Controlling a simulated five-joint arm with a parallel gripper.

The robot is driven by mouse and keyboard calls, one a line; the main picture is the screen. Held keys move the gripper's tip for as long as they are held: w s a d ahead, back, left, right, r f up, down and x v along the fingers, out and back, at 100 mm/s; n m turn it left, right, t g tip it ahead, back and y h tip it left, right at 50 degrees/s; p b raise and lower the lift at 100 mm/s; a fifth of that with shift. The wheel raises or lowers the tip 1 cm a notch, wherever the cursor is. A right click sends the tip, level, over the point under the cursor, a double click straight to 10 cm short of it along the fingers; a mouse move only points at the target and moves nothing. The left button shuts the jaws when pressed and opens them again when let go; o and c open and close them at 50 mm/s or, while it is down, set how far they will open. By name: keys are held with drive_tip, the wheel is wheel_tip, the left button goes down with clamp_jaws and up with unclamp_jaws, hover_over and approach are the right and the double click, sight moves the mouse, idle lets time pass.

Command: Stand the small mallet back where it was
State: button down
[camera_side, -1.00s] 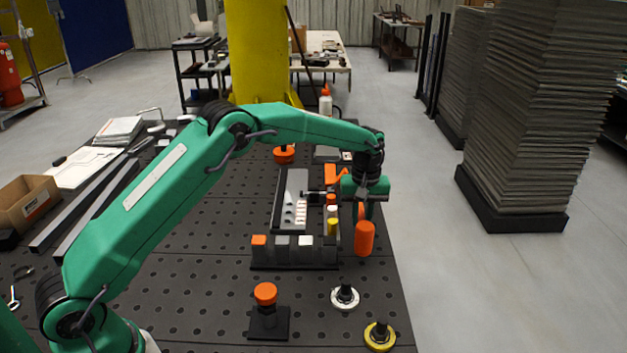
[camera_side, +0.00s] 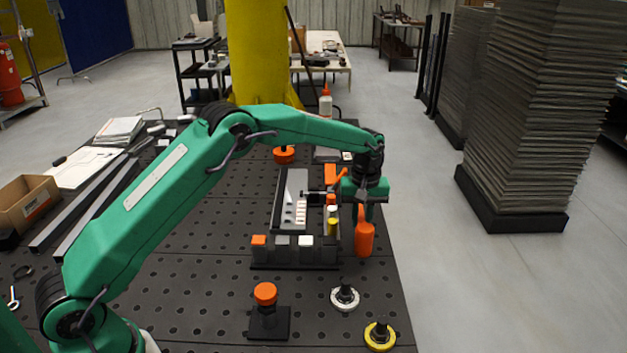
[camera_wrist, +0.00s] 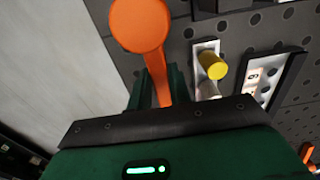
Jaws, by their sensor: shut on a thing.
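The small orange mallet (camera_side: 364,238) hangs below my gripper (camera_side: 367,208), with its thick head downward, near the right edge of the dark perforated table. My gripper is shut on its handle. In the wrist view the round orange mallet head (camera_wrist: 140,25) is at top centre, and its handle runs down between the green fingers (camera_wrist: 158,90). The side view shows the mallet just right of a black rack (camera_side: 295,265). I cannot tell whether its head touches the table.
The black rack holds orange, grey and white blocks. A yellow-topped cylinder (camera_side: 332,227) stands behind it. An orange-capped post (camera_side: 265,295), a white ring piece (camera_side: 345,297) and a yellow ring piece (camera_side: 380,335) stand in front.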

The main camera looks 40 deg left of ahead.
drive_tip(key=shift+f, duration=1.15)
idle(0.6)
drive_tip(key=c, duration=1)
unclamp_jaws()
drive_tip(key=shift+o, duration=0.2)
drive_tip(key=shift+r, duration=1.5)
drive_tip(key=shift+r, duration=0.15)
drive_tip(key=shift+r, duration=1.85)
